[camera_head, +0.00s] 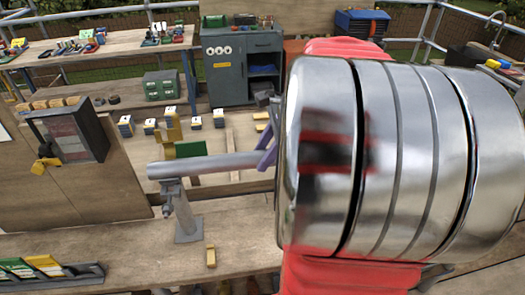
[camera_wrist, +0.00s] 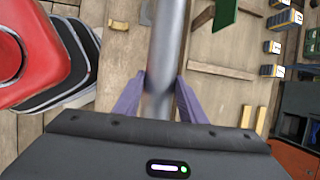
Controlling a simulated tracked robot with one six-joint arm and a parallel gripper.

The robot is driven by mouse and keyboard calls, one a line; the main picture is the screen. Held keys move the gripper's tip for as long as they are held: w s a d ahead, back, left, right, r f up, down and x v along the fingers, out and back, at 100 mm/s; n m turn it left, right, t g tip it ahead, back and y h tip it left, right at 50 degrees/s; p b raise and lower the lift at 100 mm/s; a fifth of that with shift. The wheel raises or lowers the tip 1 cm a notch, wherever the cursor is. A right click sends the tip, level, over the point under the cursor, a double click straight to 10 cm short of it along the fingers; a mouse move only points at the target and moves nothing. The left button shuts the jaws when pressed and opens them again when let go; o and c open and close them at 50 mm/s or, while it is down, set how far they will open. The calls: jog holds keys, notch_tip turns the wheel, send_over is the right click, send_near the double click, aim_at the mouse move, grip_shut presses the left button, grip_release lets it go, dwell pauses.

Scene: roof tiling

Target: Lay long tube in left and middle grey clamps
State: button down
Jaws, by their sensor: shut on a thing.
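The long tube (camera_head: 205,166) is a plain grey pipe lying nearly level in the head view. Its left end is at the head of a grey clamp (camera_head: 186,220) on a stand; I cannot tell whether it is seated or just above. My gripper (camera_head: 266,153) has purple fingers, partly hidden by my arm. In the wrist view my gripper (camera_wrist: 161,78) is shut on the tube (camera_wrist: 166,45), one finger on each side, and the tube runs away to the top edge. The other clamps are not visible; my arm covers the right of the head view.
A wooden bench edge (camera_head: 120,240) runs along the front, with a small wooden block (camera_head: 211,256) near the stand. A dark box (camera_head: 75,135) stands at left. A green plate (camera_head: 190,149) is behind the tube. A grey cabinet (camera_head: 240,62) stands at the back.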

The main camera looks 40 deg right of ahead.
jog(key=shift+f, duration=0.25)
dwell(0.3)
jog(key=c, duration=1)
grip_release()
jog(key=shift+c, duration=0.2)
jog(key=shift+f, duration=0.1)
jog(key=v, duration=1.3)
jog(key=shift+r, duration=0.4)
